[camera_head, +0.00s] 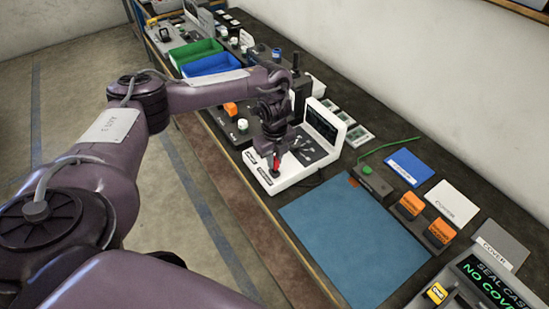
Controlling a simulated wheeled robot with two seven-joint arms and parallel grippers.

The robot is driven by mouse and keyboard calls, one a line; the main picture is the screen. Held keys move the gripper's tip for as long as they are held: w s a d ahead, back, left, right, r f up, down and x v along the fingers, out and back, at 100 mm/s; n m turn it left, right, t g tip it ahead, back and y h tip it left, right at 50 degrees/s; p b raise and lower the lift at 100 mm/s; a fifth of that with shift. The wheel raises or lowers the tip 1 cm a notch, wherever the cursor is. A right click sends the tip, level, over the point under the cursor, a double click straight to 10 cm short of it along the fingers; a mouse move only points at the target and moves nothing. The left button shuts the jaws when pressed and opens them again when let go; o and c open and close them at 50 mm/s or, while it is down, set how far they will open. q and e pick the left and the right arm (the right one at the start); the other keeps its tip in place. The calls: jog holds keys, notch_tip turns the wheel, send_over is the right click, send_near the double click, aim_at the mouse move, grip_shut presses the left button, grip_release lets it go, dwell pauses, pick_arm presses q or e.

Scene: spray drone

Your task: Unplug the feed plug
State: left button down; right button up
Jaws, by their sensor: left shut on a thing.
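My left gripper (276,155) points down over the front part of a white test unit (264,180) with a black screen. It is shut on a small red piece (277,165), likely the feed plug, at the unit's dark top panel. The fingers hide most of this piece, and I cannot tell whether it is seated in a socket. My right gripper is out of view.
Right of the unit lie a blue mat (350,240), a dark box (373,182) with a green cord, and orange blocks (411,205). Green (194,54) and blue bins (212,65) stand behind my arm. A sign-topped case (485,288) stands at lower right.

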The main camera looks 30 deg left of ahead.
pick_arm(q)
jog(key=shift+f+b, duration=0.75)
jog(key=shift+f, duration=0.55)
jog(key=c, duration=1.3)
grip_release()
jog(key=shift+r, duration=0.1)
jog(key=shift+r, duration=0.35)
notch_tip(320, 180, up, 7)
jog(key=shift+r, duration=0.1)
